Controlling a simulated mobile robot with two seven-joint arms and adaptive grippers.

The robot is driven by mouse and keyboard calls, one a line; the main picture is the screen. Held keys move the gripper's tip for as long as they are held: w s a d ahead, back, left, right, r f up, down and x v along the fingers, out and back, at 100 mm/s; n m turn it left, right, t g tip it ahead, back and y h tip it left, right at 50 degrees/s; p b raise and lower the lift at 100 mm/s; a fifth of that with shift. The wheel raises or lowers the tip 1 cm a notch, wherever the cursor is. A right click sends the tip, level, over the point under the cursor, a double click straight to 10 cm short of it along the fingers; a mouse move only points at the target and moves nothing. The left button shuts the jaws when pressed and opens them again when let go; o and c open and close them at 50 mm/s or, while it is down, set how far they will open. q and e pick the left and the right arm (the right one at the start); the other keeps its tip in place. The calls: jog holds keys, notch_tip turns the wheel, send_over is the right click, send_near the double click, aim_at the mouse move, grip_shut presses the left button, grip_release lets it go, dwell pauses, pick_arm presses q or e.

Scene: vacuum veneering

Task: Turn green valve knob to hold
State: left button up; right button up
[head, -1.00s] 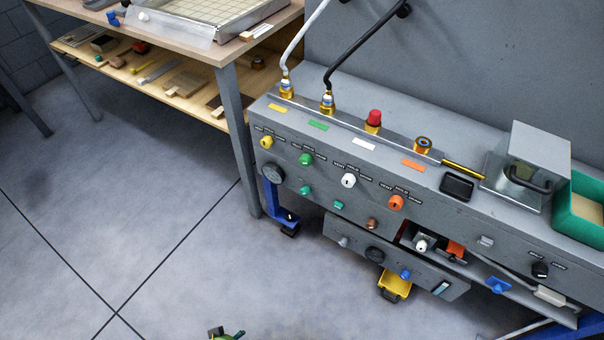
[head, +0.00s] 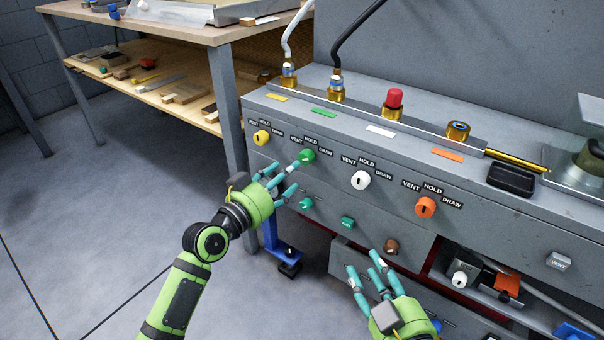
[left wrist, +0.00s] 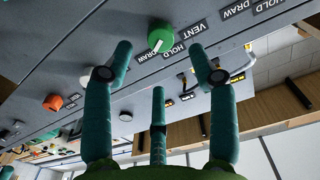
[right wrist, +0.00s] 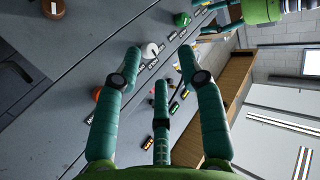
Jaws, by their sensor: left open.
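The green valve knob (head: 307,155) is on the panel's upper row, with VENT, HOLD and DRAW labels around it. It also shows in the left wrist view (left wrist: 161,38), where its pale pointer mark faces the label side near DRAW and HOLD; I cannot tell its exact setting. My left gripper (head: 281,180) is open in front of the knob. One fingertip overlaps the knob's edge in the head view; in the left wrist view the knob lies beyond and between the spread fingertips, apparently untouched. My right gripper (head: 370,270) is open and empty, lower and to the right.
Yellow (head: 261,137), white (head: 360,180) and orange (head: 425,207) knobs share the row. Small green knobs (head: 306,203) (head: 347,222) and a brown knob (head: 391,246) sit below. A wooden table (head: 215,32) stands left.

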aim_at(303, 160)
pick_arm(q)
jog(key=b+x, duration=0.1)
jog(key=x, duration=0.5)
jog(key=shift+w+d+b, duration=0.15)
jog(key=shift+w+b, duration=0.05)
jog(key=shift+b, duration=0.1)
jog(key=shift+w+d, duration=0.1)
jog(key=shift+w, duration=0.05)
jog(key=c, duration=1.1)
pick_arm(e)
notch_tip(303, 160, up, 11)
jog(key=s+a+n+t+y, duration=0.1)
jog(key=s+a+t+y, duration=0.1)
jog(key=t+y, duration=0.2)
jog(key=shift+s+a+f+n+t, duration=0.2)
jog(key=shift+a+n+t, duration=0.15)
jog(key=shift+t, duration=0.35)
